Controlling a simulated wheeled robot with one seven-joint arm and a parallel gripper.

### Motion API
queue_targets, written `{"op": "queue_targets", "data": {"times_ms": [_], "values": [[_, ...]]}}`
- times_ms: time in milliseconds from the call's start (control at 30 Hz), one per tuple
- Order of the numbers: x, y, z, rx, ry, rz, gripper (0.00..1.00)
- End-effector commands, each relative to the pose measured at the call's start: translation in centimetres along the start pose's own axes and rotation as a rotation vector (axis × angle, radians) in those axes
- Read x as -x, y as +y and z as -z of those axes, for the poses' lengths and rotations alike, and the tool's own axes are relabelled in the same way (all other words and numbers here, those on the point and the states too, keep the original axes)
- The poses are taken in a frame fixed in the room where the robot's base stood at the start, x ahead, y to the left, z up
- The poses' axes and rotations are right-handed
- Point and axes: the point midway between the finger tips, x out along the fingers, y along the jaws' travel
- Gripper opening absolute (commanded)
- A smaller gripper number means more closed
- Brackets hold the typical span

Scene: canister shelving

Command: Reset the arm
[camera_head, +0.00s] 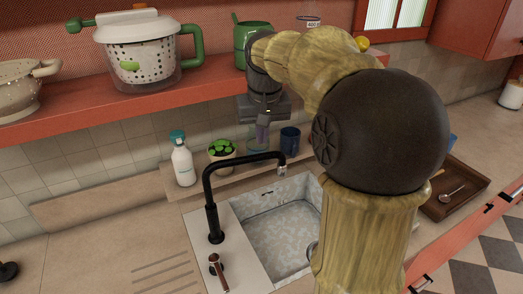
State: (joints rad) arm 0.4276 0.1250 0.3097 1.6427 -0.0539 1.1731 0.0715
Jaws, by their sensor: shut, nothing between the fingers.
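My gripper (263,133) hangs fingers-down at the front edge of the red shelf (140,104), above the sink area. It is shut, with nothing seen between its fingers. My arm, with a wood-patterned surface and a large dark joint, reaches up from the lower right and bends over to the shelf. It hides part of the shelf and part of the counter. A green canister (243,42) stands on the shelf just behind my wrist and is partly hidden by it.
A white pot with a green handle (136,50) and a beige colander (18,85) stand on the shelf. Below are a soap bottle (182,163), a plant (221,153), a dark blue cup (290,142), a black faucet (211,205), a sink (285,230) and a brown tray (452,190).

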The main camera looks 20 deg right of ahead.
Motion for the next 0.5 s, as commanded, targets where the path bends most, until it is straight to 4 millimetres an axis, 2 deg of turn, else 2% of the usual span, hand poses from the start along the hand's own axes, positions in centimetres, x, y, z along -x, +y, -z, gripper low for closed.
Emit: {"op": "queue_targets", "data": {"times_ms": [167,500], "values": [[1.36,0.02,0.0,0.0,0.001,0.0,0.0],[1.42,-0.06,-0.02,0.002,-0.001,0.001,0.0]]}}
